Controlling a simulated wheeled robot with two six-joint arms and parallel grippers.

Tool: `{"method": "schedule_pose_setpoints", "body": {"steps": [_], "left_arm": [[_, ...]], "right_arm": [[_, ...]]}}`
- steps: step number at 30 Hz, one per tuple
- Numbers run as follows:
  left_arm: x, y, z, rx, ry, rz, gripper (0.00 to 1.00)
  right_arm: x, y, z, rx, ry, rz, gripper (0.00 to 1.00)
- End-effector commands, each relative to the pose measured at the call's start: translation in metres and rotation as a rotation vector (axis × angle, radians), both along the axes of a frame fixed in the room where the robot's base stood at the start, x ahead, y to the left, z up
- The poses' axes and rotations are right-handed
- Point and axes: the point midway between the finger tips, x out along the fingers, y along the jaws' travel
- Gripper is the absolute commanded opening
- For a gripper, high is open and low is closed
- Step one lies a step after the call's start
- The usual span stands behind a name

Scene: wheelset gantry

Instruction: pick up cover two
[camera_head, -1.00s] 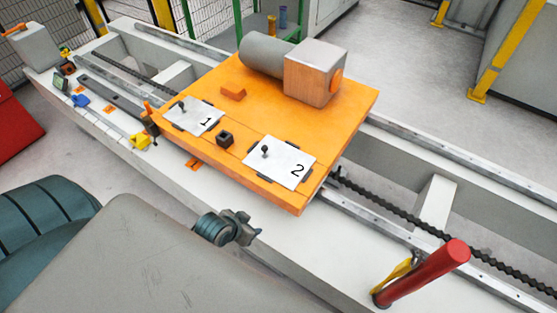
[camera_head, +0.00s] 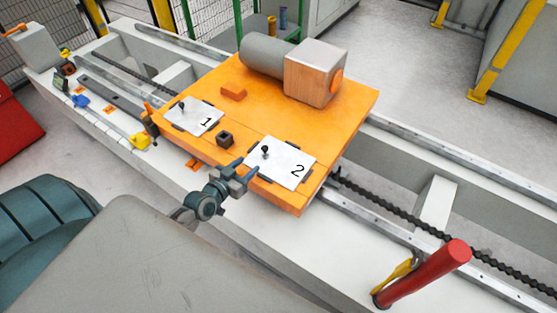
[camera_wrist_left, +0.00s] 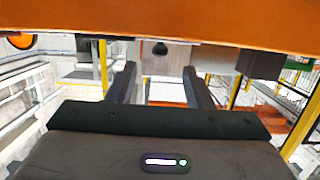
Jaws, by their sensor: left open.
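Cover two (camera_head: 283,170) is a white plate marked "2" with a small black knob (camera_head: 265,153). It lies flat on the front right part of the orange platform (camera_head: 340,110), with dark clips at its edges. My left gripper (camera_head: 248,172) is open and empty at the platform's front edge, just left of and in front of cover two, apart from the knob. In the left wrist view its two dark fingers (camera_wrist_left: 159,88) stand apart with nothing gripped between them. A dark knob-like shape (camera_wrist_left: 160,47) shows beyond them under an orange band. My right gripper is out of view.
Cover one (camera_head: 193,117), a similar white plate with a knob, lies to the left. A small dark block (camera_head: 225,138) sits between the covers. A grey cylinder with an orange-faced block (camera_head: 312,80) stands at the back. A red post (camera_head: 425,273) rises at the front right.

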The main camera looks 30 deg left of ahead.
Motion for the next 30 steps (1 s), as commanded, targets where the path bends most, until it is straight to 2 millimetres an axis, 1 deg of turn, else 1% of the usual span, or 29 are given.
{"method": "schedule_pose_setpoints", "body": {"steps": [1,2,3,4,9,17,24,27,30], "left_arm": [[0.005,0.002,-0.001,0.0,-0.009,0.006,0.46],[0.009,0.003,-0.002,-0.001,-0.012,0.008,0.46],[0.014,0.003,-0.003,-0.001,-0.013,0.009,0.46],[0.018,0.002,-0.004,-0.002,-0.014,0.009,0.46],[0.042,0.0,-0.009,-0.002,-0.013,0.008,0.46],[0.061,-0.003,-0.012,-0.002,-0.01,0.007,0.46],[0.095,-0.007,-0.018,-0.002,-0.011,0.007,0.46],[0.103,-0.007,-0.019,-0.001,-0.01,0.007,0.46],[0.106,-0.008,-0.02,0.0,-0.009,0.007,0.46]], "right_arm": [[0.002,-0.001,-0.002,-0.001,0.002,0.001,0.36],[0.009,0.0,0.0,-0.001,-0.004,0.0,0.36],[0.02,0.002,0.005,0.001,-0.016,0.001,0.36],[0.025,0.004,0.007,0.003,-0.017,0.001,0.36],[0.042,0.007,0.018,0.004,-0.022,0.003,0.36],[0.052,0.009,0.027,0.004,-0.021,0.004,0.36],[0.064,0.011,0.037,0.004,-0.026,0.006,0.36],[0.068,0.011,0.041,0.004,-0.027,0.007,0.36],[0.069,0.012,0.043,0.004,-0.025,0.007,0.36]]}}
